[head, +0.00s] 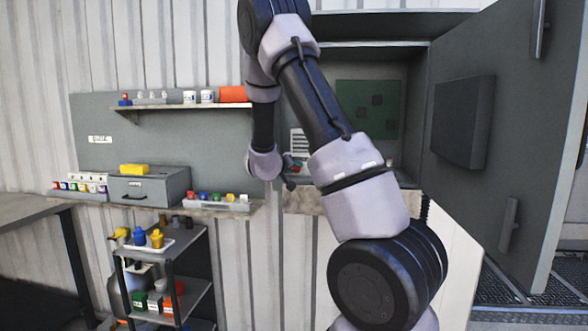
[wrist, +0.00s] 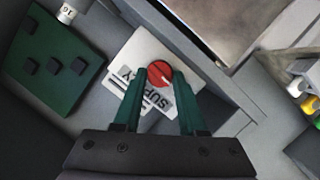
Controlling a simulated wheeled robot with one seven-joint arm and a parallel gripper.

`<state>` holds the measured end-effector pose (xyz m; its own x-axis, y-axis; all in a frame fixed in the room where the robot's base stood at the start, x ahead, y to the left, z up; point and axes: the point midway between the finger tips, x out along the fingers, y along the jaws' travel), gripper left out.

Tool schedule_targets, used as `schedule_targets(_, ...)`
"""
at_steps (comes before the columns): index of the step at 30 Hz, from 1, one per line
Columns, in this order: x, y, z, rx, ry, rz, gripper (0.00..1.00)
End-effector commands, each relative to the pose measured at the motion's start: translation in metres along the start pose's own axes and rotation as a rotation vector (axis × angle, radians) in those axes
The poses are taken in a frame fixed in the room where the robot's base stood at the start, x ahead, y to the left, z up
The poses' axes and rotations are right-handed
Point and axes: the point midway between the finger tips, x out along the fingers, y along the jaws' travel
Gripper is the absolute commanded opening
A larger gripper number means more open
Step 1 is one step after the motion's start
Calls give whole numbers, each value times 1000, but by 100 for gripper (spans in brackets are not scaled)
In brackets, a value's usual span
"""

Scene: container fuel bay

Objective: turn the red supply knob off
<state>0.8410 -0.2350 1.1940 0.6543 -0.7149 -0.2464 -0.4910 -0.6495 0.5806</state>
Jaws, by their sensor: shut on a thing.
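The red supply knob (wrist: 159,71) is a small round red dial with a pale mark. It sits on a white plate (wrist: 148,48) with the printed word SUPPLY, seen tilted in the wrist view. My gripper (wrist: 161,78) has its two green fingers on either side of the knob, shut on it. The fingers hide the knob's sides and part of the plate. In the head view my arm reaches into the open cabinet (head: 408,110) and covers much of the area around the knob, so its setting is unclear there.
A dark green board (wrist: 52,62) with black blocks lies beside the plate; it also shows in the cabinet (head: 368,100). The cabinet door (head: 510,130) stands open at right. A shelf (head: 180,107), a grey drawer box (head: 150,188) and a cart (head: 188,240) are at left.

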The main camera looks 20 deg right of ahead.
Motion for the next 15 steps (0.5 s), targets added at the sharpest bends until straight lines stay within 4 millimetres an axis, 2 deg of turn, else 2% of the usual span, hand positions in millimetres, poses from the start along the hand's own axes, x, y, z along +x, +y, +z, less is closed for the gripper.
schedule_targets(15,0,-1,1,-67,2,23,0)
